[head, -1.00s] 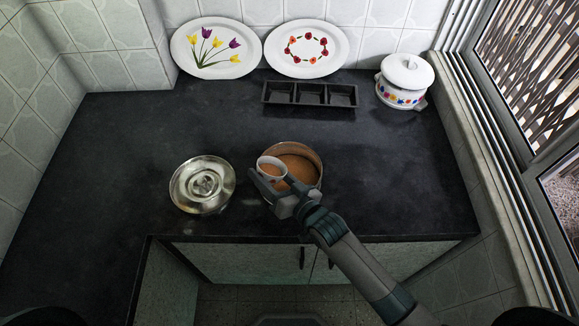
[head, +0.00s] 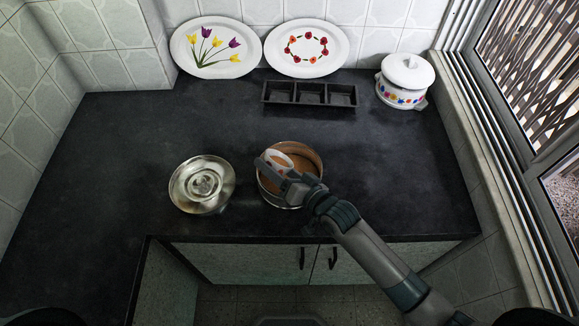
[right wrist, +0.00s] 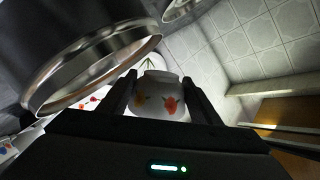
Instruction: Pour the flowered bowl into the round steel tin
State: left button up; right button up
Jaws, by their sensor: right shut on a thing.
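The flowered bowl (head: 272,157) is small and white with coloured flowers. My right gripper (head: 278,172) is shut on it and holds it over the left part of the round steel tin (head: 319,166). The bowl looks tilted, and brown shows inside it. Brown also shows inside the tin. In the right wrist view the bowl (right wrist: 160,96) sits between both fingers, with an orange and a yellow flower on its side. The tin (right wrist: 85,70) fills the upper left there. I cannot tell whether anything is falling from the bowl. My left gripper is out of view.
A round shiny steel lid or dish (head: 202,185) lies left of the tin. A black three-part tray (head: 309,94) and a white lidded pot (head: 404,83) stand further back. Two flowered plates (head: 216,47) lean on the wall. The dark counter (head: 115,160) is clear at left.

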jog(key=shift+f+m+b, duration=0.2)
jog(key=shift+m+b, duration=0.1)
jog(key=shift+b, duration=0.05)
jog(key=shift+f+m+b, duration=0.2)
jog(key=shift+m+b, duration=0.3)
jog(key=shift+w+d+r+m+g+y+b, duration=0.15)
jog(key=shift+d+r+m+g+y+b, duration=0.2)
jog(key=shift+m, duration=0.4)
jog(key=shift+w+r+m+g+y+b, duration=0.15)
jog(key=shift+r+m+y+b, duration=0.3)
jog(key=shift+m, duration=0.3)
jog(key=shift+w+d+f+m+b, duration=0.2)
jog(key=shift+f+m+b, duration=0.2)
jog(key=shift+m+b, duration=0.35)
jog(key=shift+w+d+r+m+y, duration=0.25)
jog(key=shift+m+y, duration=0.15)
jog(key=shift+m, duration=0.55)
jog(key=shift+w+d+r+m, duration=0.1)
jog(key=shift+r+m, duration=0.3)
jog(key=shift+r, duration=0.05)
jog(key=shift+r, duration=0.1)
